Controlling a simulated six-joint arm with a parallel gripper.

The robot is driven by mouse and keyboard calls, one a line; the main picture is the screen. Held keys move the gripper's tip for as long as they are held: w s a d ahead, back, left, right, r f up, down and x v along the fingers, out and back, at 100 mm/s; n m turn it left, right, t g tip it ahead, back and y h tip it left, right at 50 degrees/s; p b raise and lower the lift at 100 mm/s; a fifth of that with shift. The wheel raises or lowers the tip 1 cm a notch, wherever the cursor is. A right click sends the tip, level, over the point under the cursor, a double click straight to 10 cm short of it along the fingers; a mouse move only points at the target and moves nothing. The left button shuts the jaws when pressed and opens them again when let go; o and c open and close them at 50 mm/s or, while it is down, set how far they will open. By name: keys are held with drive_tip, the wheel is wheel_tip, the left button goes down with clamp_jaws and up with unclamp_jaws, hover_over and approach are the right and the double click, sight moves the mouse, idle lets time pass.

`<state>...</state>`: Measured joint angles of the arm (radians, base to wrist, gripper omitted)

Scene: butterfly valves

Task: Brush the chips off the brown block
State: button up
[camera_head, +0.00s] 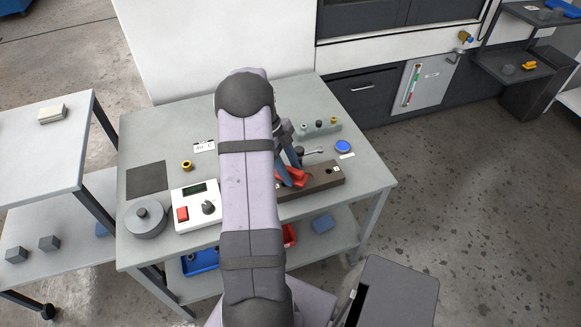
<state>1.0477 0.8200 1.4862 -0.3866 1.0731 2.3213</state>
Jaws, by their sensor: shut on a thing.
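The brown block (325,180) is a long dark-brown bar with a hole and small white labels, lying near the right front of the grey table. My arm hides its left part. My gripper (291,181) shows just right of my arm, with blue-grey fingers pointing down over the left part of the block. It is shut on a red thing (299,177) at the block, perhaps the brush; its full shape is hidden. I cannot make out chips on the block at this size, nor whether the red thing touches it.
A control box (196,206) with a red switch and a round grey part (146,219) stand at left. Behind the block are a silver tool (312,152), a blue round dish (342,147) and a small rack (320,130). A dark mat (147,178) lies bare.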

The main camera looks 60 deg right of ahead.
drive_tip(key=shift+f, duration=0.8)
drive_tip(key=shift+s+d+r, duration=0.1)
drive_tip(key=shift+s+d, duration=0.1)
drive_tip(key=shift+d, duration=0.05)
drive_tip(key=shift+c, duration=0.4)
drive_tip(key=shift+s+d, duration=1.1)
drive_tip(key=shift+s, duration=0.05)
drive_tip(key=shift+r+p, duration=0.1)
drive_tip(key=shift+p, duration=0.55)
drive_tip(key=shift+w+a+f, duration=0.2)
drive_tip(key=shift+w+a, duration=1.15)
drive_tip(key=shift+w+d+p, duration=0.15)
drive_tip(key=shift+w+p, duration=0.1)
drive_tip(key=shift+p, duration=0.1)
drive_tip(key=shift+s+d+f+b, duration=0.15)
drive_tip(key=shift+s+d+b, duration=0.4)
drive_tip(key=shift+s+d, duration=0.85)
drive_tip(key=shift+d+f+b, duration=0.1)
drive_tip(key=shift+f+b, duration=0.05)
drive_tip(key=shift+b, duration=0.25)
drive_tip(key=shift+w+a+r, duration=0.25)
drive_tip(key=shift+w+a, duration=0.35)
drive_tip(key=shift+a, duration=0.05)
drive_tip(key=shift+w+a, duration=0.8)
drive_tip(key=shift+r+p, duration=2.2)
drive_tip(key=shift+r, duration=1.95)
